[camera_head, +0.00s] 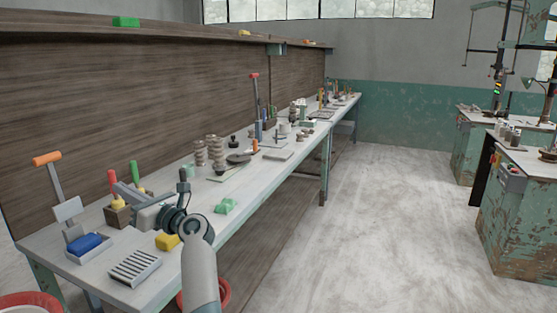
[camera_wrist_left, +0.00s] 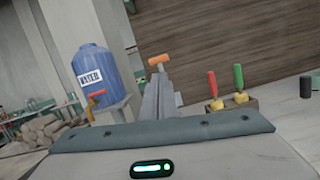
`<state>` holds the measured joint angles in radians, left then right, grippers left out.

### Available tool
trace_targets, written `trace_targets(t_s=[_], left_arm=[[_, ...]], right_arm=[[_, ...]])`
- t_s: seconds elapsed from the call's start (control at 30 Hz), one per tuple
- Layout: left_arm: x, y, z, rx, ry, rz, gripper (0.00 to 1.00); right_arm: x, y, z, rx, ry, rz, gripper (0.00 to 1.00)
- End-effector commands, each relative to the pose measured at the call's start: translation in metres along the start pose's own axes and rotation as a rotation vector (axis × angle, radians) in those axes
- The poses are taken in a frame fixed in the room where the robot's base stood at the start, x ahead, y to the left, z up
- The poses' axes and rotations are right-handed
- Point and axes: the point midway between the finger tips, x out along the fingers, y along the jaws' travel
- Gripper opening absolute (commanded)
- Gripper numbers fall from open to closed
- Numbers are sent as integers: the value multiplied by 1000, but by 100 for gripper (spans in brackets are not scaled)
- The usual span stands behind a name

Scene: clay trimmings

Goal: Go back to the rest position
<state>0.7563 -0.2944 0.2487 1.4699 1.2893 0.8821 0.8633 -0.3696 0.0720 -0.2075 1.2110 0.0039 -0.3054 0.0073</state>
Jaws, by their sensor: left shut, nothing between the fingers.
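My left gripper (camera_head: 122,190) is over the near end of the long workbench (camera_head: 75,285), its fingers pointing left. In the left wrist view its fingers (camera_wrist_left: 159,82) are together with nothing between them. It is in front of a wooden block (camera_head: 117,216) that holds tools with red and green handles. Whether it touches the block cannot be told. In the wrist view the block (camera_wrist_left: 230,106) stands to the right of the fingers. My right gripper is not in view.
An orange-handled scraper (camera_head: 60,188), a blue sponge (camera_head: 84,243), a slotted dish (camera_head: 135,267), a yellow sponge (camera_head: 167,241) and a green block (camera_head: 226,206) surround the gripper. A blue water barrel (camera_wrist_left: 94,66) shows in the wrist view. The floor right of the bench is clear.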

Motion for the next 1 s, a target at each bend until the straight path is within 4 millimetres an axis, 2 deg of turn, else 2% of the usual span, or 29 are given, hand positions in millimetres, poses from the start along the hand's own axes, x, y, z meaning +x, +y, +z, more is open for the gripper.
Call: trace_targets(t_s=[0.27,0.37,0.47,0.7,0.87,1.0], left_arm=[[-20,-19,-30,246,-129,-67,0],[-34,-30,-48,379,-200,-106,0],[-54,-46,-75,547,-289,-163,0],[-137,-86,-180,1052,-580,-365,0],[-189,-95,-246,1292,-736,-483,0],[-233,-94,-305,1472,-865,-582,0]], right_arm=[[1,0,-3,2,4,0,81],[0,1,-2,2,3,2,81],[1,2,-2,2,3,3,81],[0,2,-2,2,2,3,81],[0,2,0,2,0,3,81],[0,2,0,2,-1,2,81]])
